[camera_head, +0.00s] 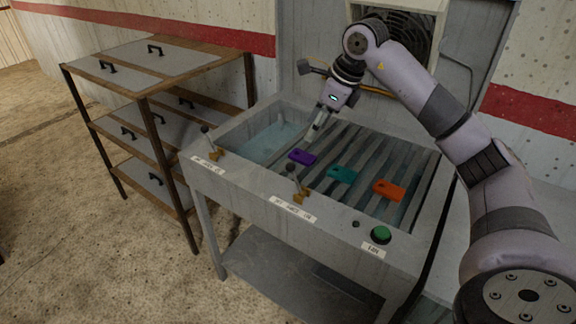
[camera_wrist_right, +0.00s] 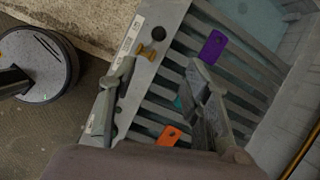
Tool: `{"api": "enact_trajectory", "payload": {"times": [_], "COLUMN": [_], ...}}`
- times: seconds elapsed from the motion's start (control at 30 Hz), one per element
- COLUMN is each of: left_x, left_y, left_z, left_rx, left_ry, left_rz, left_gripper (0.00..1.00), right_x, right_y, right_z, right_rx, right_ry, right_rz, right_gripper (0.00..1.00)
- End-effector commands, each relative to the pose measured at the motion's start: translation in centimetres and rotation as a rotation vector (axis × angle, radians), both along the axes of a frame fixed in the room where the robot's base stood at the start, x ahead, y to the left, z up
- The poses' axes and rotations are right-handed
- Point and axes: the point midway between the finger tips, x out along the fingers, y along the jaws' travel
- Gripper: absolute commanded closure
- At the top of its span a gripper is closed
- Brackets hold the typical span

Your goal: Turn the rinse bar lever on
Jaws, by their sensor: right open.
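Two small levers with dark knobs and brass-coloured bases stand on the front rim of a grey basin (camera_head: 238,190). The left lever (camera_head: 211,143) is at the left corner, and the middle lever (camera_head: 294,185) is near the rim's centre. Each has a white label below it, too small to read surely, so I cannot tell which is the rinse bar lever. One lever (camera_wrist_right: 148,50) shows in the right wrist view, beyond the fingertips. My right gripper (camera_head: 316,128) is open and empty above the basin, behind the middle lever and apart from it; its spread fingers (camera_wrist_right: 162,65) fill the wrist view.
Purple (camera_head: 302,157), teal (camera_head: 342,175) and orange (camera_head: 388,190) tags lie on the slatted rack. A green button (camera_head: 381,234) sits at the rim's right. A shelf unit (camera_head: 150,92) stands left. My right arm spans the right side.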

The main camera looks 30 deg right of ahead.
Motion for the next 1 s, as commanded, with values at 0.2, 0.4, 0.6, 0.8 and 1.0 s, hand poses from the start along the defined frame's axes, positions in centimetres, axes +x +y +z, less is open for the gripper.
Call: {"api": "enact_trajectory", "payload": {"times": [0.2, 0.4, 0.6, 0.8, 1.0], "left_x": [0.0, 0.1, 0.1, 0.2, 0.2], "left_y": [0.0, 0.0, -0.1, -0.1, -0.1], "left_z": [0.8, 1.6, 2.6, 3.1, 3.3], "left_rx": [0.0, 0.0, -0.001, -0.001, -0.001], "left_ry": [-0.001, -0.002, -0.002, -0.003, -0.003], "left_rz": [0.0, 0.0, 0.001, 0.001, 0.001], "left_gripper": [0.6, 0.6, 0.6, 0.6, 0.6], "right_x": [1.3, 2.9, 4.4, 5.5, 6.0], "right_y": [0.8, 1.6, 2.4, 2.8, 2.9], "right_z": [-3.6, -7.6, -11.5, -14.3, -15.4], "right_rx": [0.005, 0.007, 0.008, 0.008, 0.006], "right_ry": [0.007, 0.006, 0.005, 0.002, 0.001], "right_rz": [0.004, 0.004, 0.003, 0.002, 0.003], "right_gripper": [0.56, 0.56, 0.56, 0.56, 0.56]}}
